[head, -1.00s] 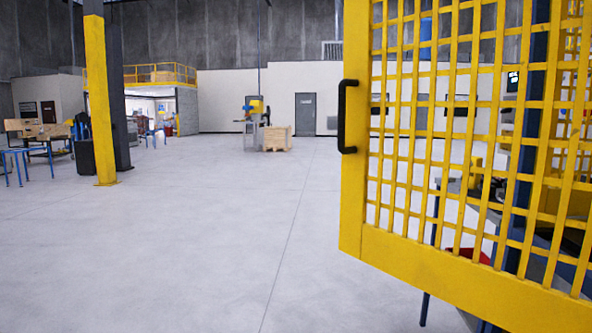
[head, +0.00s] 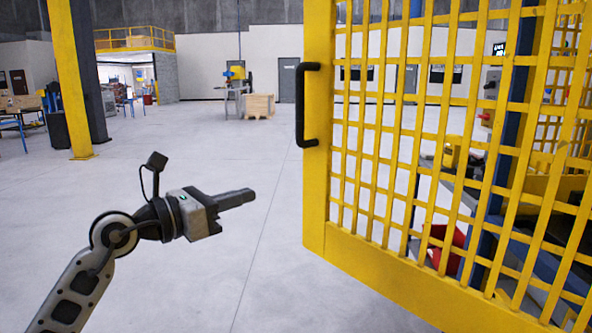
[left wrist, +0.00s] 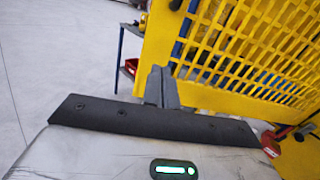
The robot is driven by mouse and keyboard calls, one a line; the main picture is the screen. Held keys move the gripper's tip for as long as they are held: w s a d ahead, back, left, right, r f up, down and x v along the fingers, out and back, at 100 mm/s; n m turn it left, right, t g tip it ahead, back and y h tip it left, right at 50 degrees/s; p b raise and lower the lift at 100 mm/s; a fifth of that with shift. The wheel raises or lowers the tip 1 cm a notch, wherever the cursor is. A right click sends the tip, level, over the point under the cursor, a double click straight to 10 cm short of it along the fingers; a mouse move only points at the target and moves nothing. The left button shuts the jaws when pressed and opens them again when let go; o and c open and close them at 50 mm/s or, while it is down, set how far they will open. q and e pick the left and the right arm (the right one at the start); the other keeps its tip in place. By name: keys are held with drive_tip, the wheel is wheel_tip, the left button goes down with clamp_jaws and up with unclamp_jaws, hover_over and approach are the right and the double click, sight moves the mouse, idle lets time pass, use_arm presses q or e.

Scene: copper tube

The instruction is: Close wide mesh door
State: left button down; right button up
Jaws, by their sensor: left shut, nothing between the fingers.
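The wide yellow mesh door (head: 314,215) stands at the right of the head view, swung out into the room. Its black handle (head: 301,105) is an upright bar on the left edge of the frame. My left gripper (head: 250,194) is shut and empty. It points right, left of the door and lower in the picture than the handle, apart from both. My right gripper is out of view.
Behind the mesh are a workbench with blue legs and a red bin (head: 446,248). A yellow column (head: 68,90) stands at the left. A pallet stack (head: 258,105) is far back. The grey floor (head: 200,150) between is clear.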

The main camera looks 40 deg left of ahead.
use_arm(q)
drive_tip(key=p, duration=0.4)
approach(308, 172)
drive_tip(key=shift+y, duration=0.4)
drive_tip(key=x, duration=0.6)
drive_tip(key=shift+s+d+r, duration=0.15)
drive_tip(key=shift+d+r, duration=0.05)
drive_tip(key=shift+w+d+f, duration=0.1)
drive_tip(key=shift+w, duration=0.35)
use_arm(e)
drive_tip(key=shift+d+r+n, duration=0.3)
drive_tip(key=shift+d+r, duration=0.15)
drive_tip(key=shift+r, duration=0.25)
use_arm(q)
drive_tip(key=shift+w, duration=0.1)
